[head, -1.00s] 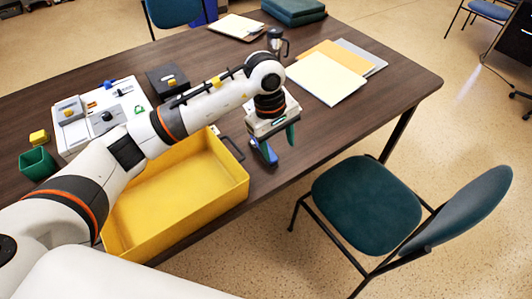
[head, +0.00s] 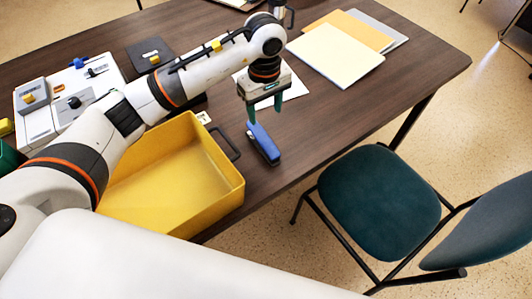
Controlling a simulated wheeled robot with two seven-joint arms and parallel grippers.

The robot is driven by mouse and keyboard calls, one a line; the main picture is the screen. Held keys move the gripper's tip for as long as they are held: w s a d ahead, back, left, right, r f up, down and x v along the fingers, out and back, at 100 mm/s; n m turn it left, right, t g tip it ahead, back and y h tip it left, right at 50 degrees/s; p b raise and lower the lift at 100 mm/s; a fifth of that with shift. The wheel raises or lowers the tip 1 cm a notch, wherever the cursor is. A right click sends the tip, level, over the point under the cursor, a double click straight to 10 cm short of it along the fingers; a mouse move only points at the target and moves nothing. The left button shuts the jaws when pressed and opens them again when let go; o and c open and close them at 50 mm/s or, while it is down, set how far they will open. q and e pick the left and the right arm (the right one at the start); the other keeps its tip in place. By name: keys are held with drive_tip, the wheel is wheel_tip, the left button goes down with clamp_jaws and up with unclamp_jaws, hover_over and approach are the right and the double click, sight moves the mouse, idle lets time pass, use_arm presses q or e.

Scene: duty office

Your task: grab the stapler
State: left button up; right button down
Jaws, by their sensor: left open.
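The blue stapler (head: 263,145) lies on the dark wooden table, just right of the yellow tray. My left gripper (head: 265,112) is open and empty, its two green fingers pointing down. In the picture it sits just above the stapler's far end, with the left fingertip close to that end. I cannot tell whether the fingertip touches it or how high the gripper is. My right gripper is not in view.
The yellow tray (head: 228,190) stands left of the stapler, with a dark handle between them. A white sheet (head: 295,84) lies behind the gripper. Folders (head: 335,56) lie at back right. A green chair (head: 378,200) stands at the table's front edge.

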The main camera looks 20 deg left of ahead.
use_arm(q)
drive_tip(key=f, duration=0.2)
hover_over(266, 140)
wheel_tip(266, 140, down, 5)
drive_tip(key=shift+a+f, duration=0.1)
drive_tip(key=shift+s+f+p, duration=0.1)
drive_tip(key=shift+f+p, duration=0.7)
drive_tip(key=shift+f, duration=2.25)
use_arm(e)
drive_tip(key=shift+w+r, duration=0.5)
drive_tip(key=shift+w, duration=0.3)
use_arm(q)
drive_tip(key=shift+c, duration=0.5)
drive_tip(key=c, duration=1.1)
